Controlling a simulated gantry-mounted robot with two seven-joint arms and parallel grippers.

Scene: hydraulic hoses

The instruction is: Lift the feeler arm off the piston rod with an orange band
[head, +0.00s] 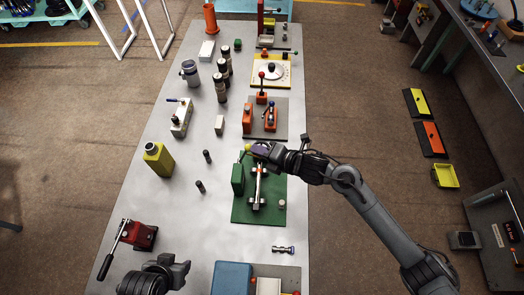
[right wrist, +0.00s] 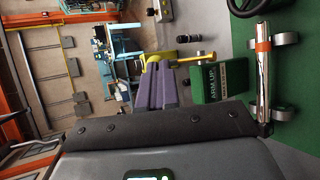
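The silver piston rod (right wrist: 263,80) with an orange band (right wrist: 263,46) lies across small rollers on the green base plate (head: 270,215). A green block (head: 237,180) stands beside it; in the right wrist view the block (right wrist: 220,82) reads "ARM UP". The yellow feeler arm (right wrist: 200,59) runs from the block's top edge towards my fingertips and looks apart from the rod. Its yellow knob (head: 248,147) shows at the tips of my right gripper (head: 260,150). The purple fingers (right wrist: 160,80) are close together, apparently shut on the yellow end. My left gripper (head: 178,268) is at the bottom; its opening is unclear.
A red hand pump (head: 138,235) is at the near left. An orange fixture (head: 265,115) stands behind the plate. Bare table lies between the cylinders and the plate.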

